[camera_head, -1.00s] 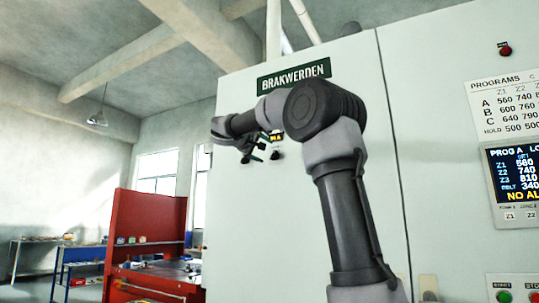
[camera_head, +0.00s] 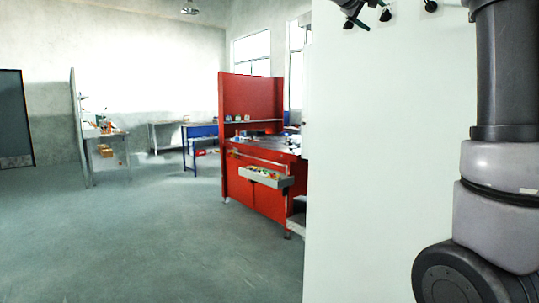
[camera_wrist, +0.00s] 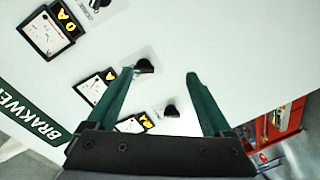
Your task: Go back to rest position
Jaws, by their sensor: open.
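My gripper (camera_wrist: 160,75) shows in the wrist view with its two green fingers spread apart and nothing held between them. It faces a pale panel with black knobs. One knob (camera_wrist: 144,66) appears beside the left fingertip, and another knob (camera_wrist: 170,110) appears lower between the fingers; I cannot tell how far they are from the fingers.
The pale cabinet (camera_head: 400,150) stands close on the right. A red workbench (camera_head: 250,100) with a grey parts tray (camera_head: 262,176) stands beyond it. Blue-legged tables (camera_head: 200,128) and a grey bench (camera_head: 103,135) are farther back. The floor (camera_head: 130,235) at left is clear.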

